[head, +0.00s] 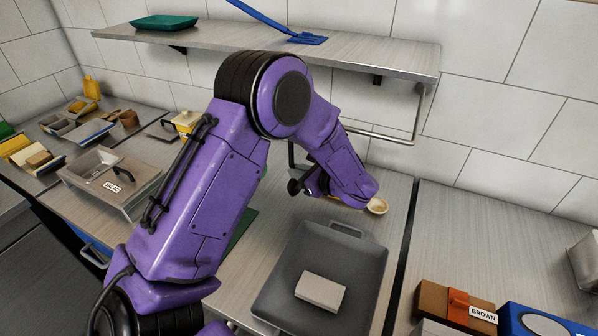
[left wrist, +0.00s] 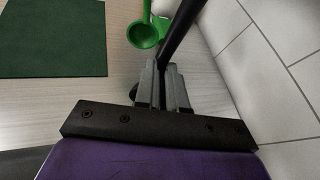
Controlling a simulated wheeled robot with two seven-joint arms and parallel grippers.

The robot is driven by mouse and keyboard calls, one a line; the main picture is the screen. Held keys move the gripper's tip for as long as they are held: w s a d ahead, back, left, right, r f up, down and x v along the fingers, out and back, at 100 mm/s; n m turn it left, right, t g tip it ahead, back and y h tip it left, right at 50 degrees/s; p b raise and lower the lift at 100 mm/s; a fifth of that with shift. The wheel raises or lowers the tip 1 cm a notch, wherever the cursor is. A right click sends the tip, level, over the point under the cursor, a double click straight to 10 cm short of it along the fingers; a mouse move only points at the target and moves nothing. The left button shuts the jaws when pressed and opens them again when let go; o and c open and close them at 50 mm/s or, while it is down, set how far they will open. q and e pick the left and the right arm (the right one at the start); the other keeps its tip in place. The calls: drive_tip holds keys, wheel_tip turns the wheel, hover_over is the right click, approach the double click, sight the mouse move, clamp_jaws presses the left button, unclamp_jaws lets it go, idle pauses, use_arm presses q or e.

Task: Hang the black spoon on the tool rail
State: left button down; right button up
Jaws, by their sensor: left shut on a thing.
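My left gripper (left wrist: 163,85) is shut on the black spoon (left wrist: 182,32), as the left wrist view shows. The spoon's black handle runs up and to the right from between the fingers. A dark rounded part shows just left of the fingers; I cannot tell if it is the bowl. In the head view, my purple left arm hides most of the gripper and spoon. The metal tool rail (head: 385,137) runs under the wall shelf, right of my arm, and its left part is hidden. My right gripper is not in view.
The shelf (head: 375,58) carries a blue spatula (head: 307,38) and a green tray (head: 164,22). A grey tray (head: 351,240) with a pale block stands in front. A green ladle (left wrist: 143,36) is close beyond my gripper. A cream round thing (head: 377,206) lies beside my wrist.

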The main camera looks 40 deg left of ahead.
use_arm(q)
drive_tip(key=c, duration=1.1)
unclamp_jaws()
drive_tip(key=b+v, duration=0.4)
drive_tip(key=v, duration=0.6)
drive_tip(key=shift+d+r+b, duration=0.1)
drive_tip(key=shift+d+b, duration=0.15)
drive_tip(key=shift+b, duration=0.1)
drive_tip(key=shift+w, duration=0.1)
